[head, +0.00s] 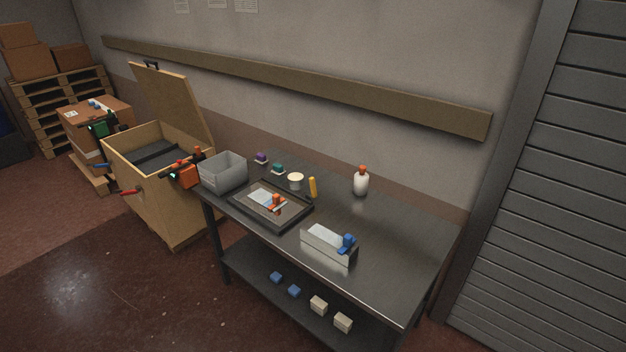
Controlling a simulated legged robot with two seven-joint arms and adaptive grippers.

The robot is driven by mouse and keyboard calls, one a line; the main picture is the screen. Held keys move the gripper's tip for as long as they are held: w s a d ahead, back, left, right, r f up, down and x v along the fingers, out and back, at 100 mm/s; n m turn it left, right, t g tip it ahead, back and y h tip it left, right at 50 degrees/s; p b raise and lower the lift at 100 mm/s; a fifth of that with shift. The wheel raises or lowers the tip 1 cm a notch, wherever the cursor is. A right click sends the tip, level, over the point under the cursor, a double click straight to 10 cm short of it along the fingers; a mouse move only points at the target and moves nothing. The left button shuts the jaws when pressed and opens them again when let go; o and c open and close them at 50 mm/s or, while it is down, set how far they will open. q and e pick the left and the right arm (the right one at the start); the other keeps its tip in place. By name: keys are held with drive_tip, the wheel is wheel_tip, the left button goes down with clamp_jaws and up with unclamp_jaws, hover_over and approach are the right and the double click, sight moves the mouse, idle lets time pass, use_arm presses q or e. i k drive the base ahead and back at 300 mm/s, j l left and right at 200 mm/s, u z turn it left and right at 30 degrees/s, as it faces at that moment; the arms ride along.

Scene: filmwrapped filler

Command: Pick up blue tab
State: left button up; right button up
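Several blue pieces show, and I cannot tell for certain which is the blue tab. A blue piece (348,242) sits at the right end of a pale metal holder (318,247) on the dark workbench (392,243). Two small blue blocks (276,277) lie on the bench's lower shelf (253,268). Neither of my grippers can be made out in this view.
A black tray (284,222) and a grey bin (223,171) stand on the bench's left part. A white bottle (361,184) with an orange top stands at the back. Orange-and-black equipment (185,176) is at the crate's right edge. The bench's right end is clear.

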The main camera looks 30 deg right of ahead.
sight(348, 240)
drive_tip(key=i+z, duration=0.3)
drive_tip(key=i, duration=0.2)
drive_tip(key=i+j+z, duration=0.25)
drive_tip(key=i, duration=0.25)
